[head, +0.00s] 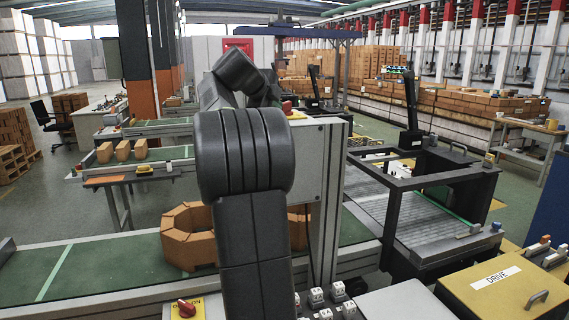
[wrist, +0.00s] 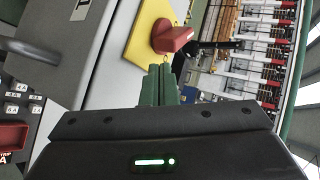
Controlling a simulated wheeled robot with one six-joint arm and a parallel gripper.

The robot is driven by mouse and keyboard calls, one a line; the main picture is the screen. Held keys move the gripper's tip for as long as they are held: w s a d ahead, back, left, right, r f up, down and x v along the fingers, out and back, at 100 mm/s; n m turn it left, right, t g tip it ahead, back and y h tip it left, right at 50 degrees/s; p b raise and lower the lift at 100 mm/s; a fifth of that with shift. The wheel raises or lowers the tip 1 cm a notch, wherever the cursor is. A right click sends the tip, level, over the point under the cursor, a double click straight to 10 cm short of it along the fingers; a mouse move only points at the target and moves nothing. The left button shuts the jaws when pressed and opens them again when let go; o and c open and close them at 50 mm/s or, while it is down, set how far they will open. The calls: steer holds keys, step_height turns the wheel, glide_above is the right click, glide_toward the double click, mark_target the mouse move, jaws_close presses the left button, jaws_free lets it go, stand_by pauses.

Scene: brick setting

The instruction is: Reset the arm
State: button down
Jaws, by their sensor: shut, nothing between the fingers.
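My gripper (wrist: 160,84) shows in the wrist view, with its two green fingers together and nothing between them. In the wrist view a red knob on a yellow plate (wrist: 144,36) lies just beyond the fingertips; I cannot tell whether they touch. In the head view my dark arm rises in the middle and bends away, and it hides my gripper there.
A green conveyor (head: 110,268) carries a ring of orange bricks (head: 188,236), partly hidden by my arm. A red knob (head: 186,308) is at the conveyor's front edge. A yellow DRIVE box (head: 500,296) is at lower right, near a roller conveyor (head: 400,212).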

steer(key=shift+s+d+r, duration=0.1)
steer(key=shift+s+r, duration=0.15)
steer(key=shift+s, duration=0.1)
steer(key=shift+b+v, duration=0.45)
steer(key=shift+v, duration=1)
